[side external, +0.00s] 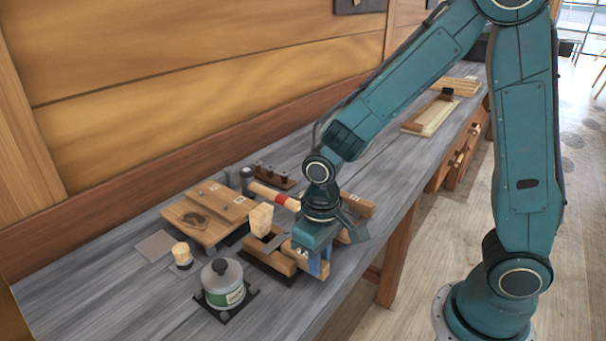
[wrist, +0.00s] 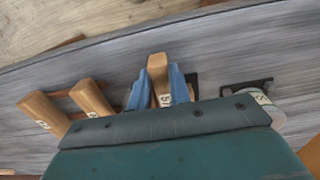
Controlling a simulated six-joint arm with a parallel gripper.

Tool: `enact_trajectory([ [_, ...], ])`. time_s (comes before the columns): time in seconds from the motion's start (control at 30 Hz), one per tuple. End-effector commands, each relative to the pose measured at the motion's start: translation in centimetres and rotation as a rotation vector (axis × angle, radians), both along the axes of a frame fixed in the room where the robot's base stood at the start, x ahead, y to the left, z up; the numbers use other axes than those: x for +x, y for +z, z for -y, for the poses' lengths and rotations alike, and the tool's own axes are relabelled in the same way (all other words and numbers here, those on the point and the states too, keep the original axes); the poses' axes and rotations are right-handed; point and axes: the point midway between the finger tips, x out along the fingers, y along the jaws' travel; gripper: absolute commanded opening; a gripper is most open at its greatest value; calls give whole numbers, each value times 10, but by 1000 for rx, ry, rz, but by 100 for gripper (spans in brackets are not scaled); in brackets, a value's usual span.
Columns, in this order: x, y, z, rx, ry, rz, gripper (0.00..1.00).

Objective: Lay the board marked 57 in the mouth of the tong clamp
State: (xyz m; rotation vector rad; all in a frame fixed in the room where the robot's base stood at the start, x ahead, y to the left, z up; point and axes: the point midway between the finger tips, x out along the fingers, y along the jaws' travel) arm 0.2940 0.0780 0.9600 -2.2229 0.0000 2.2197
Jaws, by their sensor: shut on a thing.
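My gripper (side external: 315,266) is low over the near edge of the bench. In the wrist view its two blue fingers (wrist: 160,92) are shut on a wooden piece (wrist: 158,66). The held piece bears a pale label, too small to read surely. I cannot tell whether it is the board marked 57 or part of a clamp. Two wooden bars (wrist: 42,112) (wrist: 90,97) with pale labels lie beside it at the left of the wrist view. Wooden pieces (side external: 270,259) also lie left of my gripper in the side view. The clamp's mouth cannot be made out.
A green-and-white can (side external: 222,287) stands on a dark mat at the front left. Behind are a wooden board with a dark picture (side external: 205,216), a pale-headed mallet (side external: 261,219) and a small jar (side external: 182,254). Light boards (side external: 432,117) lie farther along the bench.

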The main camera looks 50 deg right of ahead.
Motion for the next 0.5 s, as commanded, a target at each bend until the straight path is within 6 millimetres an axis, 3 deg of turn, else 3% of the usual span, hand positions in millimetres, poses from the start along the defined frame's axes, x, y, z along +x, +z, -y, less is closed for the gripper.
enact_trajectory([
  [0.43,0,-5,0,0,0,-1,0],
  [0.47,0,-5,0,0,0,-1,23],
  [0.5,0,-5,0,0,0,0,31],
])
